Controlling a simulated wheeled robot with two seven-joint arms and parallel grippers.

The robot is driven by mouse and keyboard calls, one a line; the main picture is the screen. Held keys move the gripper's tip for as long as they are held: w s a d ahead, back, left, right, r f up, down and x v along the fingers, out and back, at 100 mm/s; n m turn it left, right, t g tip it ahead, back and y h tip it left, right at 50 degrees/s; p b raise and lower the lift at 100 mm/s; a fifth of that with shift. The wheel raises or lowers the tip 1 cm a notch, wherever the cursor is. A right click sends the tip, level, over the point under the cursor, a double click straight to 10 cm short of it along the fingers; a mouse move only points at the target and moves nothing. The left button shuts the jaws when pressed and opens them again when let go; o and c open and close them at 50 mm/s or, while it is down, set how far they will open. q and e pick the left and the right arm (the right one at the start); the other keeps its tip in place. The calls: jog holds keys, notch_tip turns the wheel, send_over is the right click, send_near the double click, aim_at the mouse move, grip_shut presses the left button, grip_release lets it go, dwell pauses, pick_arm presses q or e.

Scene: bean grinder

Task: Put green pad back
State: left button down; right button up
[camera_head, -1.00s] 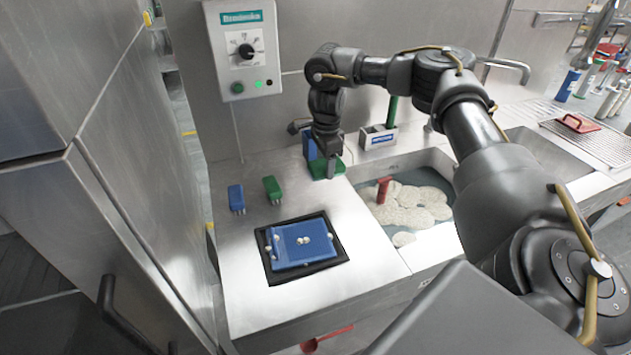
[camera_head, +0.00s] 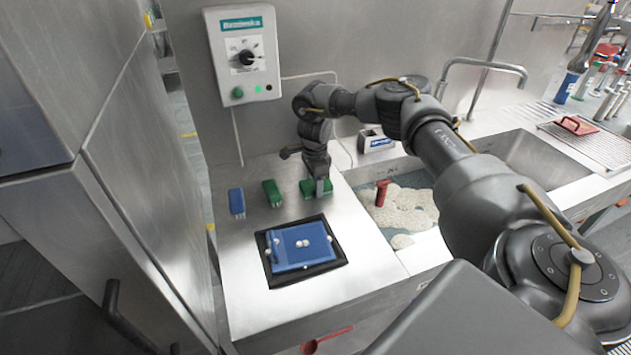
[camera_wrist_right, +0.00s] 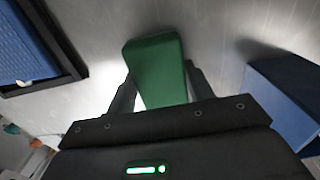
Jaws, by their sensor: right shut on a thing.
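The green pad (camera_head: 308,188) is between the fingers of my right gripper (camera_head: 319,189), above or on the steel counter behind the tray's right side. My right gripper is shut on it. In the right wrist view the green pad (camera_wrist_right: 156,62) sits between the two dark fingers of the gripper (camera_wrist_right: 160,88) and points away from the palm. I cannot tell whether its underside touches the counter. A second green block (camera_head: 272,192) with prongs below stands to the left of it. My left gripper is not in view.
A black tray (camera_head: 268,276) holding a blue board (camera_head: 290,257) with pale balls lies in front. A blue pronged block (camera_head: 237,201) stands at the left. A blue block (camera_wrist_right: 295,95) is near the gripper in the wrist view. A basin with pale matter (camera_head: 410,207) lies to the right.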

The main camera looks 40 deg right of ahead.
jog(key=shift+f, duration=0.1)
jog(key=o, duration=0.9)
jog(key=shift+o, duration=0.2)
notch_tip(320, 180, up, 12)
jog(key=shift+b, duration=0.4)
